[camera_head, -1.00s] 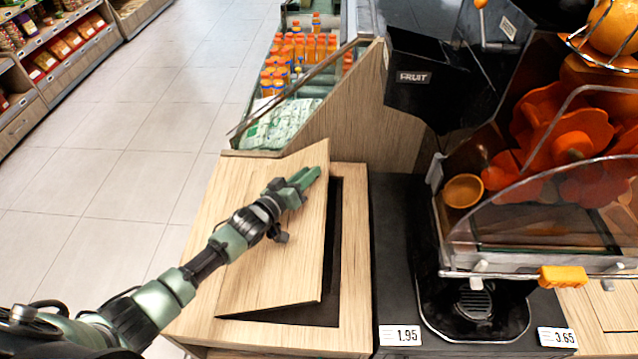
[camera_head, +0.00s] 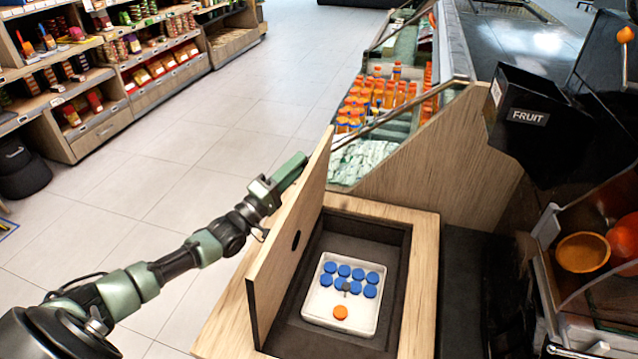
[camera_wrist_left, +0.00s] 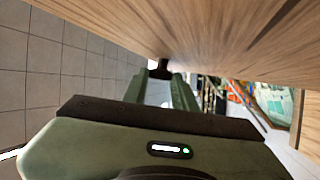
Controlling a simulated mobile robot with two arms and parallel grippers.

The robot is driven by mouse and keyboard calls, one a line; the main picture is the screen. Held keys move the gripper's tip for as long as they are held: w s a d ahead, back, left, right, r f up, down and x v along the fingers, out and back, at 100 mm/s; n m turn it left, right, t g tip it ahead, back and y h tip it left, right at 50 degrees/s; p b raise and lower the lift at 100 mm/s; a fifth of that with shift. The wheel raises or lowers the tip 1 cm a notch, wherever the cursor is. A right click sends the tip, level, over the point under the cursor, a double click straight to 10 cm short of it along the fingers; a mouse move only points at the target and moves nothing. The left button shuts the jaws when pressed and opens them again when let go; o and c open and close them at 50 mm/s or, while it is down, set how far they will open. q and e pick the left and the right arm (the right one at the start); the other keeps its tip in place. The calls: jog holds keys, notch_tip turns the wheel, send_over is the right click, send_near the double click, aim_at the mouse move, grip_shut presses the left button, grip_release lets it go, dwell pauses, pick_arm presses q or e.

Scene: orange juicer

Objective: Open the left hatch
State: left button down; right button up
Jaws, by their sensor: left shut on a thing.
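The left hatch (camera_head: 283,268), a light wooden lid with a dark round hole, stands steeply raised along the left side of its opening in the wooden counter. My left gripper (camera_head: 290,172) is at the hatch's outer face, near its upper part. In the left wrist view the hatch (camera_wrist_left: 225,38) fills the top, and a small black handle (camera_wrist_left: 160,68) shows between the fingertips of the gripper (camera_wrist_left: 158,82). The gripper is shut on this handle; the exact contact is small and partly hidden. My right gripper is not in view.
The dark compartment (camera_head: 385,238) holds a white tray (camera_head: 314,312) with several blue caps (camera_head: 344,271) and one orange cap (camera_head: 341,312). The juicer with an orange cup (camera_head: 583,252) and a black FRUIT bin (camera_head: 540,125) stand at right. Open tiled floor (camera_head: 150,200) lies left.

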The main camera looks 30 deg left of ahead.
pick_arm(q)
jog(key=shift+s+a+f+n+t+y+b, duration=0.15)
jog(key=shift+a+n+b, duration=0.15)
jog(key=shift+a, duration=0.3)
jog(key=shift+s+a+n+t+y+b, duration=0.1)
jog(key=shift+a+n+t+y+b, duration=0.15)
jog(key=shift+a, duration=0.3)
jog(key=shift+s+a+f+n+t+y+b, duration=0.15)
jog(key=shift+a+n+b, duration=0.15)
jog(key=shift+a, duration=0.3)
jog(key=shift+r, duration=0.1)
jog(key=c, duration=1.2)
grip_release()
jog(key=shift+s, duration=0.1)
jog(key=shift+b+v, duration=0.35)
jog(key=shift+v, duration=3.5)
jog(key=shift+a, duration=0.1)
